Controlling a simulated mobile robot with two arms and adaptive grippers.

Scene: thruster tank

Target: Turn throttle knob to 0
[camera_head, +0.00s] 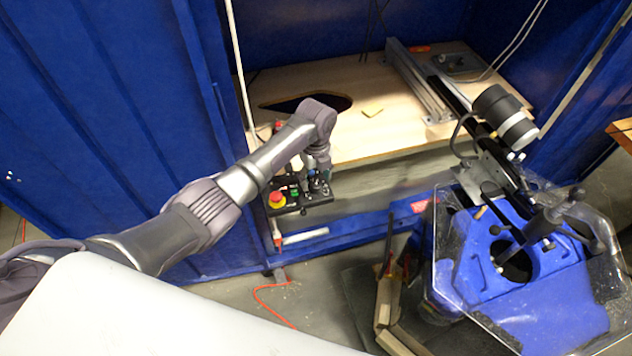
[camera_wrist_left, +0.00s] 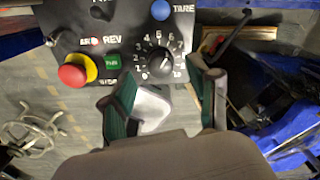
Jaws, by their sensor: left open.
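The throttle knob (camera_wrist_left: 159,67) is a black round dial on a dark control panel (camera_wrist_left: 125,35), ringed by white numbers. Its exact setting is hard to read. My left gripper (camera_wrist_left: 165,78) is open, with one green-padded finger on each side of the knob's lower part. I cannot tell whether the fingers touch it. In the head view, the left gripper (camera_head: 317,178) is over the right end of the panel (camera_head: 292,208), and the knob is hard to make out there. My right gripper is not in view.
A red and yellow stop button (camera_wrist_left: 77,70), a green button (camera_wrist_left: 113,62) and a blue TARE button (camera_wrist_left: 161,10) sit around the knob. A blue thruster tank (camera_head: 480,260) with a clear cover stands at the right. A wooden shelf (camera_head: 375,140) lies behind the panel.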

